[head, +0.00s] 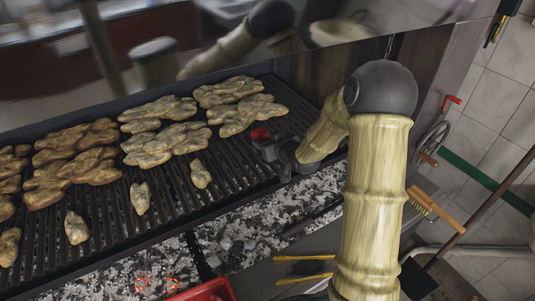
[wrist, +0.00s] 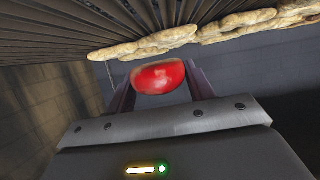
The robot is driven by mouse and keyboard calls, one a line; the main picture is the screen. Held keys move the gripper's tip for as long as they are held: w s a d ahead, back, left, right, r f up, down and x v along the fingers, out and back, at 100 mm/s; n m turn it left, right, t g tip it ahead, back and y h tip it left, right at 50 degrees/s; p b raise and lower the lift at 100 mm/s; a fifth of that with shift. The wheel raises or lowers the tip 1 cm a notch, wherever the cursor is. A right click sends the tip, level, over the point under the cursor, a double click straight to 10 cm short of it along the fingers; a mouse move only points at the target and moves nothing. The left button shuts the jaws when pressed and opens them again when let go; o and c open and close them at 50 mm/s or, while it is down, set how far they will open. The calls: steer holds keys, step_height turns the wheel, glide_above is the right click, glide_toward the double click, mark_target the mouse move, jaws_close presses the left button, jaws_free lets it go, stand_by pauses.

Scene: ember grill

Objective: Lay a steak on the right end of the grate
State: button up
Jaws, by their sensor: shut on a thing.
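My gripper (head: 268,144) is shut on a small red, rounded, glossy thing (wrist: 160,77) that looks like a tomato, not a steak. The red thing also shows in the head view (head: 260,133), at the right part of the grate (head: 235,178). In the wrist view it sits between the two fingers, with the grate's bars at the top of the picture. I cannot tell whether it touches the bars. Several browned, flat meat pieces (head: 165,143) lie on the grate, the closest group (head: 240,112) just left of and behind my gripper.
Small browned pieces (head: 201,174) lie along the grate's front. Grey-white coals (head: 250,232) glow in places below the front edge. A raised metal hood (head: 240,40) hangs above. A crank wheel (head: 432,140) and a brush (head: 436,210) are at right. A red container (head: 205,291) is at the bottom.

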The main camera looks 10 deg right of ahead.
step_height(320, 180, down, 2)
steer(key=shift+w+d+f, duration=0.1)
steer(key=shift+w+f, duration=0.05)
steer(key=shift+f, duration=0.05)
steer(key=shift+f+p, duration=0.8)
steer(key=shift+f, duration=1.25)
steer(key=o, duration=1.1)
steer(key=shift+f, duration=0.1)
steer(key=shift+c, duration=0.2)
